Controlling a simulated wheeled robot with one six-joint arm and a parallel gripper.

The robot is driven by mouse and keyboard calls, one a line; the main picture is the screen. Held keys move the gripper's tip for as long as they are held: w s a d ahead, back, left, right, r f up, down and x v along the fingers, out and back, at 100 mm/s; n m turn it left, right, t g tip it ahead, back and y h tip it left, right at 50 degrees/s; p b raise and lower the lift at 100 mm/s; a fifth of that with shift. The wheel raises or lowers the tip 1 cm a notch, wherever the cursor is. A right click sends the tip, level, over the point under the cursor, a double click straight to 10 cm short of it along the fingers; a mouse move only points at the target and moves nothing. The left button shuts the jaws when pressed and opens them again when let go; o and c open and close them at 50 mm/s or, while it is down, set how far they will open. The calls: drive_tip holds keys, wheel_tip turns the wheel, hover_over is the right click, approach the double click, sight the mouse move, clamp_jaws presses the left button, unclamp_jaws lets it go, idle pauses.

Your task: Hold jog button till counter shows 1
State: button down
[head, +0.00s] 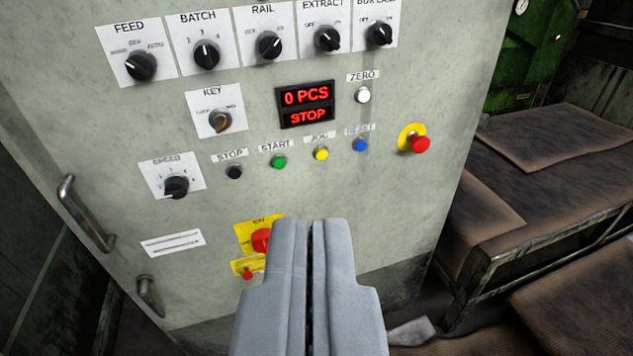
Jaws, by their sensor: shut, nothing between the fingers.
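The yellow jog button (321,154) sits on the grey control cabinet, between the green start button (279,162) and the blue reset button (360,145). The counter display (306,104) above it reads "0 PCS" and "STOP" in red. My gripper (312,224) is shut and empty in the lower middle of the view. Its tips appear below the jog button in the picture, apart from it. My gripper partly hides the red main switch (261,240) on its yellow plate.
A black stop button (235,172) is left of start. A white zero button (362,95) is right of the display. A red emergency stop (420,144) is at the right. Knobs, including the feed knob (141,66), line the top. A covered bench (560,185) stands at right.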

sight(321, 154)
drive_tip(key=w+d+f+m+g, duration=0.2)
drive_tip(key=w+f+g, duration=0.2)
drive_tip(key=w+f, duration=0.6)
drive_tip(key=w+d+f+m+g+y, duration=0.1)
drive_tip(key=w+d+f+m+g, duration=0.1)
drive_tip(key=w+f, duration=0.9)
drive_tip(key=w+d+g, duration=0.1)
drive_tip(key=w, duration=0.5)
drive_tip(key=shift+w+m+g+y, duration=0.3)
drive_tip(key=shift+m+g, duration=0.1)
drive_tip(key=shift+w+a, duration=0.1)
drive_tip(key=shift+w, duration=0.05)
drive_tip(key=shift+w+a, duration=0.4)
drive_tip(key=shift+w, duration=0.95)
drive_tip(key=shift+w+a, duration=0.4)
drive_tip(key=shift+w, duration=0.95)
drive_tip(key=shift+w+a, duration=0.4)
drive_tip(key=shift+w, duration=0.95)
drive_tip(key=shift+w, duration=0.15)
drive_tip(key=shift+w+a, duration=0.15)
drive_tip(key=shift+w, duration=0.15)
